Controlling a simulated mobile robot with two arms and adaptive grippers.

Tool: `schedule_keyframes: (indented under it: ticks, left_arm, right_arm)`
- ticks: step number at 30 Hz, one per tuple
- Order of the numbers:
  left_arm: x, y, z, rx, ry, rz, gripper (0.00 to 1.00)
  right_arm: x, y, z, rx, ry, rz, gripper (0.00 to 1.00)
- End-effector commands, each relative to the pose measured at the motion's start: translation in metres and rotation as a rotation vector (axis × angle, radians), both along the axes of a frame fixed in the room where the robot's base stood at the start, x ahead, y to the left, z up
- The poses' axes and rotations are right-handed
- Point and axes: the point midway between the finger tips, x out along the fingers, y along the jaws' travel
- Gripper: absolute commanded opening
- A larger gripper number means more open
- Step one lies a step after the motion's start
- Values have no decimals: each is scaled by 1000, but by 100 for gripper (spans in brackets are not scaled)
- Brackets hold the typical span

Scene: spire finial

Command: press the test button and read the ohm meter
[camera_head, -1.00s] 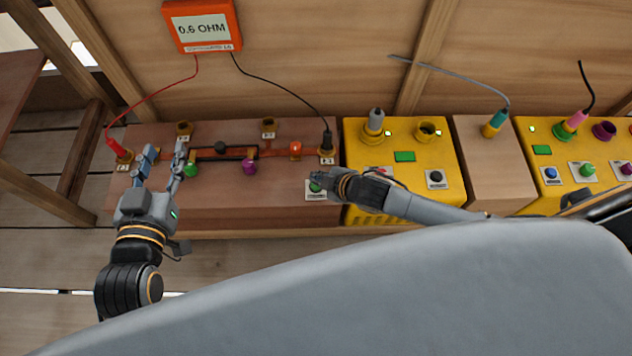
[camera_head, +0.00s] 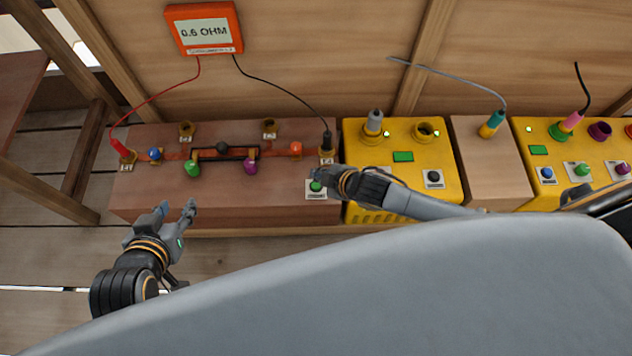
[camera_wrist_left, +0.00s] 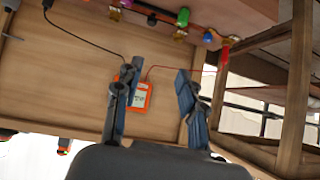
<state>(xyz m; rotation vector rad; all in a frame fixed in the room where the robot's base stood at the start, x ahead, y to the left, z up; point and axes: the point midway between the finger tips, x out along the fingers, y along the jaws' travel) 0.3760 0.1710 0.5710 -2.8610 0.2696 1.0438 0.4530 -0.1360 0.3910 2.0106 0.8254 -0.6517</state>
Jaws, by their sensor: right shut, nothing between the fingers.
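The orange ohm meter (camera_head: 205,30) is on the back panel and its screen reads 0.6 OHM. It also shows small in the left wrist view (camera_wrist_left: 141,97). A red lead runs from it to a red plug (camera_head: 118,148) at the left, and a black lead runs to a black plug (camera_head: 327,140). The green test button (camera_head: 316,187) is on a white plate at the right front of the brown box. My right gripper (camera_head: 321,178) is shut, just over the button; I cannot tell whether it touches it. My left gripper (camera_head: 178,208) is open and empty, in front of the box.
The brown box (camera_head: 250,212) carries a row of colored knobs, including blue (camera_head: 154,154), green (camera_head: 192,168), purple (camera_head: 250,167) and orange (camera_head: 296,148). A yellow box (camera_head: 450,165) with a grey plug stands to its right. Open floor lies at the lower left.

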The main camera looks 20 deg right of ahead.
Motion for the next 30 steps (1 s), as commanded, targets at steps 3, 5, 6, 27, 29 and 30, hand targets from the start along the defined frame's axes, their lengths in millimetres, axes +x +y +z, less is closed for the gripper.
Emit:
schedule_keyframes:
  ticks: [3,5,6,27,29,30]
  left_arm:
    - [-9,4,-6,12,57,4,40]
    - [-14,5,-9,19,84,6,40]
    - [-17,6,-11,23,103,8,40]
    - [-76,26,-38,88,408,32,40]
    - [-78,26,-39,89,416,33,40]
    - [-78,26,-39,89,417,33,40]
  right_arm:
    - [0,0,3,0,0,0,0]
    - [0,0,4,0,0,0,0]
    - [0,0,5,0,0,0,0]
    - [0,0,16,0,0,0,0]
    - [0,0,15,0,0,0,0]
    - [0,0,15,0,0,0,0]
